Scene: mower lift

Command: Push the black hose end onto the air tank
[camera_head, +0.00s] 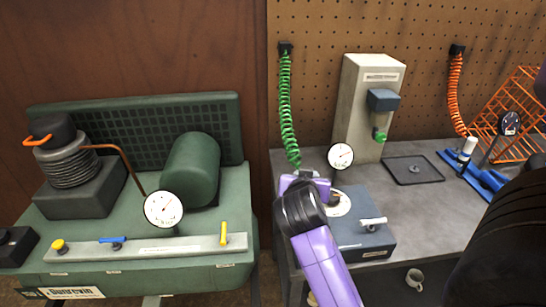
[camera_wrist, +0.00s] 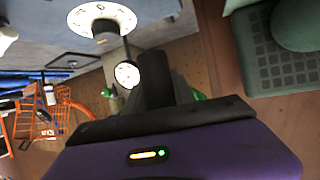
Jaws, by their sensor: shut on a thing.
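My gripper (camera_head: 303,183) is at the front left of the grey bench, its purple and black wrist hiding most of the fingers. A green coiled hose (camera_head: 288,110) hangs from the pegboard and runs down to my gripper. In the wrist view the dark fingers (camera_wrist: 155,80) are together, with bits of green (camera_wrist: 197,95) beside them. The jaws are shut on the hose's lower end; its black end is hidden. A large green compressor (camera_head: 75,230) with a cylinder (camera_head: 190,170) stands left of my gripper, apart from it. I cannot tell which part is the air tank.
A dial gauge (camera_head: 341,156) stands close beside my gripper. A blue-grey box (camera_head: 365,245) with a white lever is just right of my wrist. A grey upright unit (camera_head: 368,85), a dark tray (camera_head: 412,169) and an orange hose (camera_head: 455,90) lie farther right. A gap separates compressor and bench.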

